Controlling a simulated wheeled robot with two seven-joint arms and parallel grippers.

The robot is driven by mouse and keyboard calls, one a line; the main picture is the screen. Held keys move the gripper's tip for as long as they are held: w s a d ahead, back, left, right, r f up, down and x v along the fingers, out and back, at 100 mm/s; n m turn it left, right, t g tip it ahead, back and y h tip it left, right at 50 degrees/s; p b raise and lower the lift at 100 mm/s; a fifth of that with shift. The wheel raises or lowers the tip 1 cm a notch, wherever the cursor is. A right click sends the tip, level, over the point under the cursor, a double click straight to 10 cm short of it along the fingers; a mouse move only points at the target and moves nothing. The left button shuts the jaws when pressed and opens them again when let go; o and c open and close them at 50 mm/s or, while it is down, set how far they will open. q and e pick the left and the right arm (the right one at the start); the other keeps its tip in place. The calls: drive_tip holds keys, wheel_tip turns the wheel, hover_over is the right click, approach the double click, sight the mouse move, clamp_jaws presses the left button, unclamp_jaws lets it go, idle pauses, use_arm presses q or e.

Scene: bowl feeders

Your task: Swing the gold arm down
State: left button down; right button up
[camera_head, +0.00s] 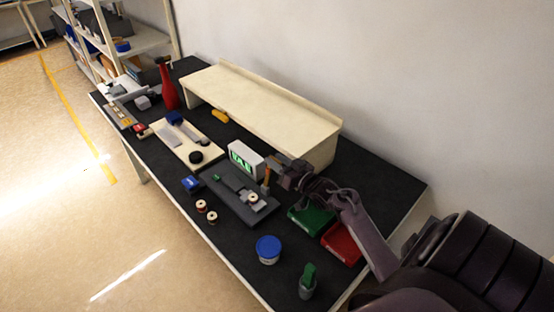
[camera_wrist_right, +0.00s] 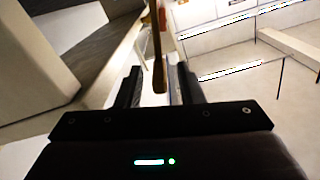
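The gold arm (camera_head: 266,178) stands upright at the back right of a dark grey fixture (camera_head: 236,207) on the black table. My right gripper (camera_head: 275,163) is beside its upper part, reaching in from the right. In the right wrist view the gold arm (camera_wrist_right: 158,55) shows as a narrow brown-gold bar between the two fingers of my right gripper (camera_wrist_right: 160,82). The fingers are apart, with gaps on both sides of the bar. Whether the bar lies fully between the fingertips or just beyond them is hard to tell. My left gripper is not in view.
A white display with green digits (camera_head: 246,160) stands behind the fixture. A green tray (camera_head: 311,221) and a red tray (camera_head: 341,244) lie under my right arm. A blue-lidded tub (camera_head: 268,249) and small spools (camera_head: 201,206) are in front. A cream riser (camera_head: 255,105) stands behind.

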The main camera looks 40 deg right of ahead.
drive_tip(key=shift+w, duration=0.15)
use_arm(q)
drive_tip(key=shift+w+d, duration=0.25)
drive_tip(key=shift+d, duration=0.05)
use_arm(e)
drive_tip(key=shift+c, duration=0.4)
clamp_jaws()
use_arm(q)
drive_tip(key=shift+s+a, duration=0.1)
use_arm(e)
drive_tip(key=shift+a, duration=0.15)
